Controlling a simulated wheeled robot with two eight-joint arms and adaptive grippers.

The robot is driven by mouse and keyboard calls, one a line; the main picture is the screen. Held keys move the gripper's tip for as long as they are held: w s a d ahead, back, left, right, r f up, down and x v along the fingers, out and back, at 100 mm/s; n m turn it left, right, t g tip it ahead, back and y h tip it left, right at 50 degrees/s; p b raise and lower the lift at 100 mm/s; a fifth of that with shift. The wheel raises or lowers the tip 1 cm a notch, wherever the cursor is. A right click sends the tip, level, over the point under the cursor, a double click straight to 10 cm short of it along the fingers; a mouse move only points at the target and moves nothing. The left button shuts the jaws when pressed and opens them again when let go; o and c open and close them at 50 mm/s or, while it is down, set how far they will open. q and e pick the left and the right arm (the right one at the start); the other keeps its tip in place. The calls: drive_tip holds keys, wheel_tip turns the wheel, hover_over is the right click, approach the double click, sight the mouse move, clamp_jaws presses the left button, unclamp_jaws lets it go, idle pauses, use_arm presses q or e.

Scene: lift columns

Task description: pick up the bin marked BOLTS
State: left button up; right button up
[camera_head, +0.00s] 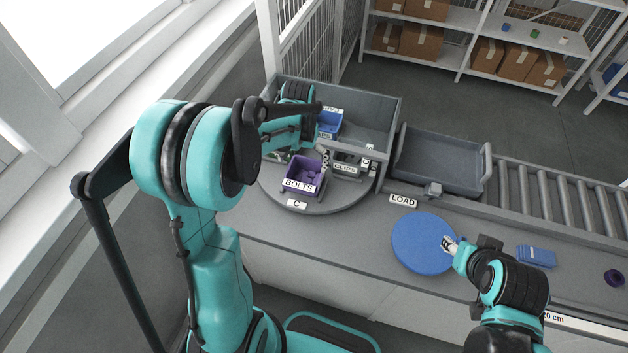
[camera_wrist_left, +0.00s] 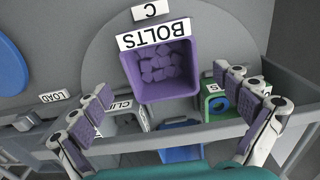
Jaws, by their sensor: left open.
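In the left wrist view the bin (camera_wrist_left: 187,84) is in the upper middle and holds purple pieces. My left gripper (camera_wrist_left: 170,105) is open, its fingers spread to either side of the view, with the bin between and beyond them, not gripped. In the head view my left arm partly hides that gripper. My right gripper (camera_head: 450,243) is over the blue disc (camera_head: 418,255); its jaws are too small to judge.
A bin labelled CLIPS (camera_head: 345,169) and a blue bin (camera_head: 330,126) stand close behind the purple bin. A grey walled enclosure (camera_head: 387,125) surrounds the turntable's back. A grey tray (camera_head: 440,165) and a roller conveyor (camera_head: 560,200) lie right. A LOAD sign (camera_head: 403,201) marks the counter.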

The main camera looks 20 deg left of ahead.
sight(304, 177)
use_arm(q)
drive_tip(key=f, duration=0.2)
drive_tip(key=f+b, duration=0.1)
drive_tip(key=f, duration=0.5)
drive_tip(key=shift+w+f+b, duration=0.25)
drive_tip(key=shift+w+b, duration=0.1)
drive_tip(key=shift+b, duration=0.05)
drive_tip(key=c, duration=1.1)
